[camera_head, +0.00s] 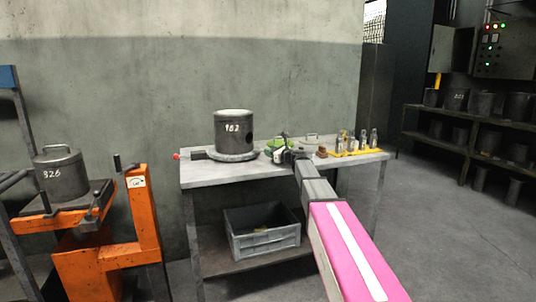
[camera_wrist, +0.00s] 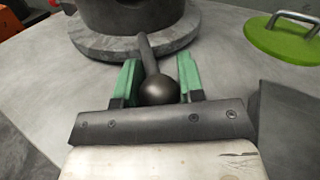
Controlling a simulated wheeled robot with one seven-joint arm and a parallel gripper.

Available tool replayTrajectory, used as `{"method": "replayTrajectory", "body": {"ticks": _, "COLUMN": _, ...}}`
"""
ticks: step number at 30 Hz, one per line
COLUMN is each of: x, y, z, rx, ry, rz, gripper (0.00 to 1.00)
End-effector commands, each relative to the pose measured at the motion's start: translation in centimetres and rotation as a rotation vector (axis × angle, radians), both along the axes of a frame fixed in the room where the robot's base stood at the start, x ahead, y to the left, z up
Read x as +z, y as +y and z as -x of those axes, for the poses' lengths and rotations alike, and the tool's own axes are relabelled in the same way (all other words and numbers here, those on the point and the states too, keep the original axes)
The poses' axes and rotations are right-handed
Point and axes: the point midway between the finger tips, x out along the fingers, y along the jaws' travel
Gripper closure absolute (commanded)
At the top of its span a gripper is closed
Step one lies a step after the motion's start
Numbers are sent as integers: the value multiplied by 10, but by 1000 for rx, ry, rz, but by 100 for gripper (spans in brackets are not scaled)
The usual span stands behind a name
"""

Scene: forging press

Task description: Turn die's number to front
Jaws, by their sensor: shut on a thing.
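The die (camera_head: 234,134) is a dark upright cylinder with a pale rim. It stands on a round grey turntable (camera_head: 232,156) on the metal table. White digits, looking like 982 or 162, face the body camera near the middle of its side. My gripper (camera_head: 287,156) is at the right of the turntable. In the wrist view, my gripper (camera_wrist: 159,76) has its green pads around a dark bar with a ball end (camera_wrist: 160,90), which points out from the turntable (camera_wrist: 130,45). The die's lower part (camera_wrist: 130,15) shows behind it, without its number.
The table (camera_head: 215,175) also holds a green lid (camera_wrist: 282,38), a yellow tray (camera_head: 352,152) with small bottles, and a red-tipped bar (camera_head: 177,156). A grey crate (camera_head: 262,232) is on the lower shelf. An orange lifter (camera_head: 145,220) with another die (camera_head: 60,174) stands left.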

Motion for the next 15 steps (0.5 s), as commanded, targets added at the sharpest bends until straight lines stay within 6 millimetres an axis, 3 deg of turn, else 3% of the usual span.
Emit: {"method": "replayTrajectory", "body": {"ticks": 15, "x": 0, "y": -4, "z": -8, "rx": -10, "ry": -2, "rz": 1, "gripper": 100}}
